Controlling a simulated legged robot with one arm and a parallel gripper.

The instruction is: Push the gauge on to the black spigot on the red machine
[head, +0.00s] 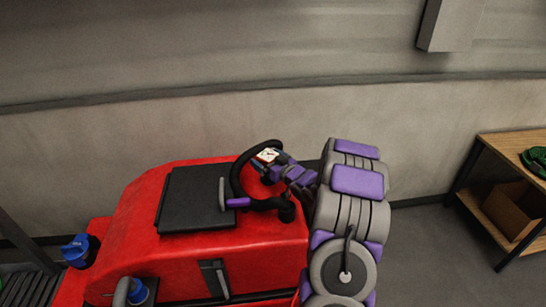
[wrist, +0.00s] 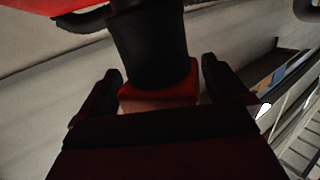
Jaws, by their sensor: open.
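The gauge (head: 267,155), with a pale face, shows above the back right of the red machine (head: 190,250). My gripper (head: 276,166) is right beside it, reaching in from the right. In the wrist view my gripper (wrist: 162,70) is open, with one dark finger on each side of a red piece (wrist: 165,92), apparently the gauge's body. A black cylinder (wrist: 148,48), which looks like the spigot, meets this red piece. I cannot tell whether the gauge is fully seated on it. The fingers look slightly apart from the red piece.
A black hose (head: 240,165) loops close to the gauge, beside a black lid (head: 195,197) and a purple-gripped lever (head: 237,202). A blue cap (head: 76,250) is at the far left. A wall stands close behind. A wooden shelf (head: 510,140) is at right, with open floor before it.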

